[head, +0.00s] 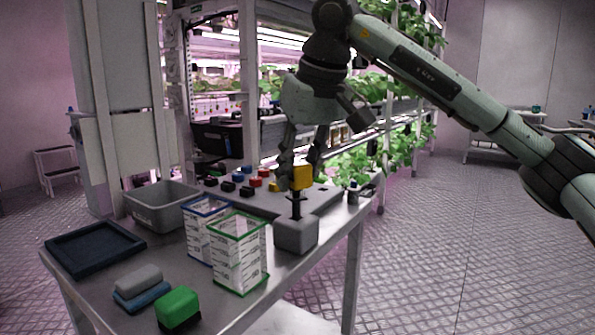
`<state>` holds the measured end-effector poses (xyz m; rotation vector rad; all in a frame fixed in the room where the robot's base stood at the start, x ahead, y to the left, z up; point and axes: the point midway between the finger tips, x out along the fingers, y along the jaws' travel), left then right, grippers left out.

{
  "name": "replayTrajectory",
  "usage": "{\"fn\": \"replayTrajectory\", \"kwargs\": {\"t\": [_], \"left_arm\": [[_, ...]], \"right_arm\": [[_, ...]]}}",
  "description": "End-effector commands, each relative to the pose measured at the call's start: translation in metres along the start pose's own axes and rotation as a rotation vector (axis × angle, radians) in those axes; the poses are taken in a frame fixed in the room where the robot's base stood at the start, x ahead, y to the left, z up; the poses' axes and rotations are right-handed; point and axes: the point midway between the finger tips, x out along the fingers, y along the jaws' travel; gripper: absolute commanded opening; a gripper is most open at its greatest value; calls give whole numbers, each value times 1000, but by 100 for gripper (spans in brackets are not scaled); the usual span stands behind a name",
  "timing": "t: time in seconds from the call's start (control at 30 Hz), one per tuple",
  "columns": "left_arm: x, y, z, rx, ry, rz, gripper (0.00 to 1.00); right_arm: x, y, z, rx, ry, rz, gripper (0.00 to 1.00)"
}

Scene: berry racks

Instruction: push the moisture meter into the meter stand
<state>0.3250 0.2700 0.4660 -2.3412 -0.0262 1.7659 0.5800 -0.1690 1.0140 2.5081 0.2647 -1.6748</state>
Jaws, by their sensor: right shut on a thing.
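The moisture meter (303,178) has a yellow head and a dark stem pointing down. It is roughly upright over the meter stand (296,236), a grey block near the table's right edge. The stem's lower end meets the top of the stand; how deep it sits in it I cannot tell. My right gripper (302,172) points down from above, its fingers on either side of the yellow head, shut on the meter. My left gripper is not in view.
Left of the stand are a green-rimmed basket (239,225) and a blue-rimmed basket (192,235). A grey bin (135,211), a dark tray (60,262), a green-topped block (177,305) and a grey-and-blue block (140,282) share the table. Plant racks (270,130) stand behind.

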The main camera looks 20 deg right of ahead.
Motion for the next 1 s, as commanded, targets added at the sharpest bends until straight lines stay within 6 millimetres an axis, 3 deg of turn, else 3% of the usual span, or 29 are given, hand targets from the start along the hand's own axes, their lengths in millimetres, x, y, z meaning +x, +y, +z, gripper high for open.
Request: {"fn": "replayTrajectory", "kwargs": {"t": [1.0], "left_arm": [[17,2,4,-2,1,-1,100]], "right_arm": [[29,0,12,0,0,1,0]]}}
